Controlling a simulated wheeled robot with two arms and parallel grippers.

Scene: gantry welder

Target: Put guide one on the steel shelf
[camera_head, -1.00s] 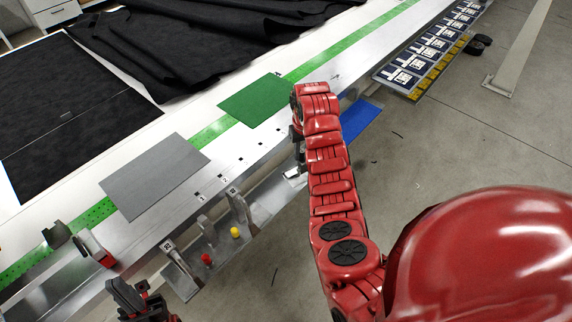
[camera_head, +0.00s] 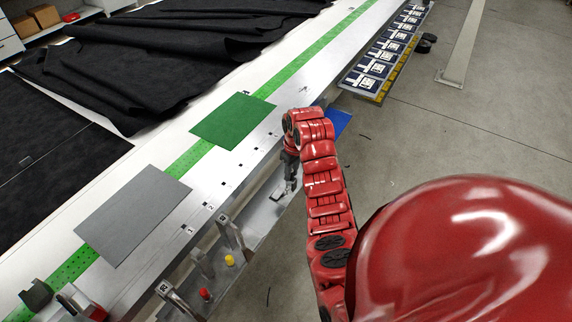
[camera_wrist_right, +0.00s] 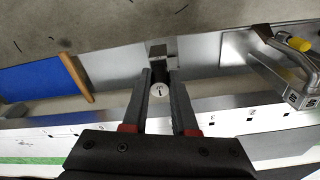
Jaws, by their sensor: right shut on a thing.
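My right gripper (camera_head: 290,182) reaches down over the steel shelf (camera_head: 262,207), which runs along the table's near edge. It is shut on guide one, a small metal piece (camera_head: 279,193). In the right wrist view the fingers (camera_wrist_right: 160,85) hold guide one by a dark stem with a round pale top (camera_wrist_right: 159,91), and its metal block (camera_wrist_right: 160,52) lies beyond, against the shelf (camera_wrist_right: 208,62). I cannot tell whether the block touches the shelf. My left gripper is not in view.
Guides with a yellow knob (camera_head: 229,260) and a red knob (camera_head: 205,294) stand farther left on the shelf. A blue panel (camera_head: 338,122) lies beyond my right gripper. A green sheet (camera_head: 232,121) and a grey sheet (camera_head: 132,215) lie on the table. Bare shelf shows near the gripper.

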